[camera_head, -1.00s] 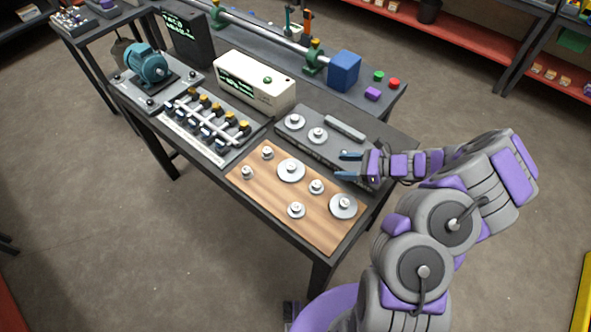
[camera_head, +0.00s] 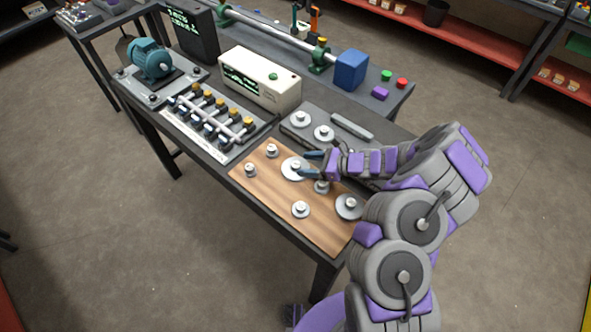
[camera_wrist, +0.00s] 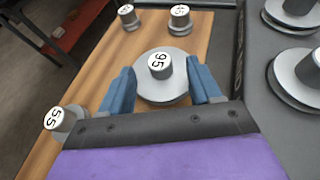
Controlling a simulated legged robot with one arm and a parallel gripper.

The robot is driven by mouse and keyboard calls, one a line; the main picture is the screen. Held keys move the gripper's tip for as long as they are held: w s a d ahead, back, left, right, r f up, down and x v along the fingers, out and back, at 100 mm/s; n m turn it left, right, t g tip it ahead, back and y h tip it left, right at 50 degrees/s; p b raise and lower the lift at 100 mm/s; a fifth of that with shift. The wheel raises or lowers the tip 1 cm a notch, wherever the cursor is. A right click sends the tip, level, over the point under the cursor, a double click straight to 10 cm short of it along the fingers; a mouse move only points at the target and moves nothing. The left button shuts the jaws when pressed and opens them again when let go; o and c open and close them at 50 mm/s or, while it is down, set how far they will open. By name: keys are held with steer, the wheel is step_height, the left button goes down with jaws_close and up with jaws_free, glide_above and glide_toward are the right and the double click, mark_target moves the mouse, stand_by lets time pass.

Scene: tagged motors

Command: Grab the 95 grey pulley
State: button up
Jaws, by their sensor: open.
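The grey pulley tagged 95 (camera_wrist: 160,66) lies on the wooden board (camera_head: 270,190), a wide disc with a raised hub that bears the number. It also shows in the head view (camera_head: 293,167). My gripper (camera_wrist: 162,88) is open, with its two blue fingers on either side of the near part of the 95 pulley. In the head view my gripper (camera_head: 310,163) reaches in from the right, its fingertips at the pulley's right side. I cannot tell whether the fingers touch the disc.
A pulley tagged 55 (camera_wrist: 58,120) stands just left of my gripper. Two small pulleys (camera_wrist: 128,14) (camera_wrist: 179,16) stand beyond the 95 pulley. A large pulley (camera_head: 349,206) and a smaller one (camera_head: 300,209) share the board. A dark tray (camera_head: 312,121) holds more pulleys.

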mark_target(299, 165)
steer(key=x, duration=0.3)
steer(key=shift+a+f+b, duration=0.1)
steer(key=shift+f+b, duration=0.1)
steer(key=shift+b, duration=0.2)
jaws_close()
